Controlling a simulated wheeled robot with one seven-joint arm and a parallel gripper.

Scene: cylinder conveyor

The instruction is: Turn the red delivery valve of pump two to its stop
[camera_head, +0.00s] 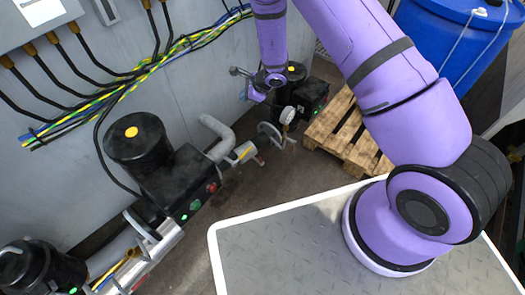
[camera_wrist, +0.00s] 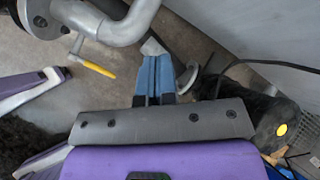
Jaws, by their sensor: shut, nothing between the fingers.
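My gripper (camera_head: 256,95) is shut and empty, close to the wall by the farthest black pump (camera_head: 297,72). In the wrist view its blue fingertips (camera_wrist: 155,73) are together, just short of a pale grey fitting beside the pipework. Several black pumps with yellow caps stand along the wall, such as the middle pump (camera_head: 140,145). I cannot read which is pump two. Small reddish levers show by the pipe between the middle and far pumps, one at a small lever (camera_head: 259,160). No red valve is clear in the wrist view; a yellow-handled lever (camera_wrist: 98,69) hangs left of the fingers.
A grey bent pipe (camera_wrist: 128,27) with a flange lies left of the fingers. A gauge (camera_head: 288,115) stands on the pipe. A wooden pallet (camera_head: 340,130) and blue drum (camera_head: 455,40) are to the right. Cables run along the wall. Some floor (camera_head: 235,205) is bare.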

